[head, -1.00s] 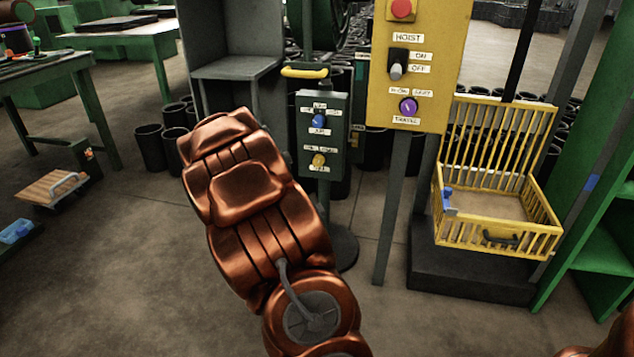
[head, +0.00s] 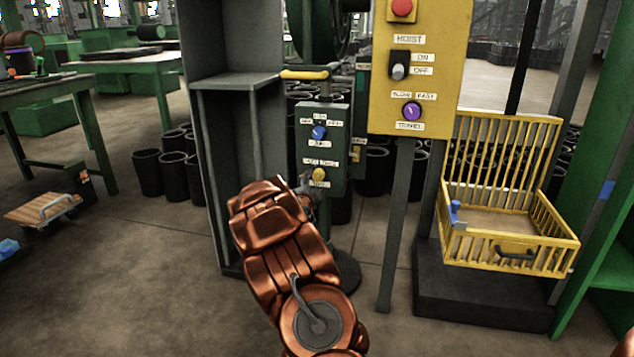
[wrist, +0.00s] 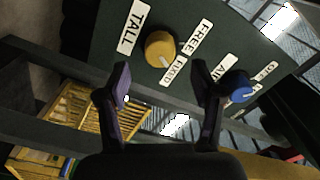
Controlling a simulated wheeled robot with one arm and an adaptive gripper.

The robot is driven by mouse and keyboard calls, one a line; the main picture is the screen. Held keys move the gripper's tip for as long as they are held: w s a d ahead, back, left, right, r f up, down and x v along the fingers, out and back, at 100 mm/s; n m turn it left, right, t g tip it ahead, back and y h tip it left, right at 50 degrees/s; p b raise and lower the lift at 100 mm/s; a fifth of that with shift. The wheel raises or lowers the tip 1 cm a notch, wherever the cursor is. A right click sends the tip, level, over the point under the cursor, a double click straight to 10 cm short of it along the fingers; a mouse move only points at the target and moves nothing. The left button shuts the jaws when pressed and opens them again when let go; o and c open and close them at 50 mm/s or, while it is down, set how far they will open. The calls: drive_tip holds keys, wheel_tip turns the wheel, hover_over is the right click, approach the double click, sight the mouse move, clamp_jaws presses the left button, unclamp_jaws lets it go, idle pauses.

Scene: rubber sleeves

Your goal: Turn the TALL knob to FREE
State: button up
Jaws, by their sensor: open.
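The TALL knob is a round yellow knob (wrist: 160,48) on a dark panel in the wrist view, beside the TALL label (wrist: 132,28). Its pale pointer mark faces the lower right, toward a small label (wrist: 173,70) that is hard to read and below the FREE label (wrist: 199,37). In the head view the yellow knob (head: 319,175) is low on a grey box, under a blue knob. My gripper (wrist: 163,84) is open, its two dark fingers spread apart and pointing at the panel, with nothing between them. In the head view my copper arm mostly hides it.
The blue knob (wrist: 237,88) sits to the right in the wrist view. The grey box (head: 336,140) has a yellow handle (head: 304,74) above it. A yellow hoist panel (head: 440,115) and a yellow crate (head: 515,252) stand to the right; a grey cabinet (head: 238,80) stands left.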

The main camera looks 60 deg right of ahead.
sight(317, 177)
drive_tip(key=shift+b+x, duration=0.7)
drive_tip(key=shift+x, duration=1.65)
drive_tip(key=shift+c, duration=0.4)
drive_tip(key=c, duration=1.1)
drive_tip(key=shift+o, duration=0.2)
